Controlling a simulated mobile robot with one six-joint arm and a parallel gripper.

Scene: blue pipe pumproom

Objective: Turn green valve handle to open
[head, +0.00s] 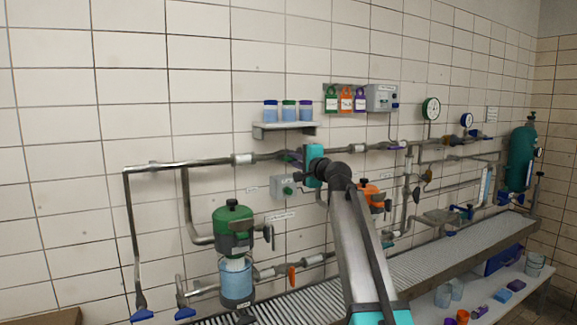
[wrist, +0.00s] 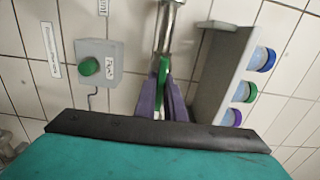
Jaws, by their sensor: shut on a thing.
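The green valve handle (wrist: 162,70) shows in the wrist view as a narrow green bar at the end of a metal pipe (wrist: 169,28). My gripper (wrist: 165,98) has its purple fingers on either side of the handle and is shut on it. In the head view my gripper (head: 294,158) is at the upper wall pipe (head: 205,162), just below the shelf. The handle cannot be made out there, hidden by the gripper. The handle's lower end is between the fingers.
A shelf (head: 270,131) with several jars is close above the gripper; it also shows in the wrist view (wrist: 213,75). A grey box with a green button (head: 288,191) is just below. A green-topped pump (head: 233,218) and a roller conveyor (head: 440,262) are lower.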

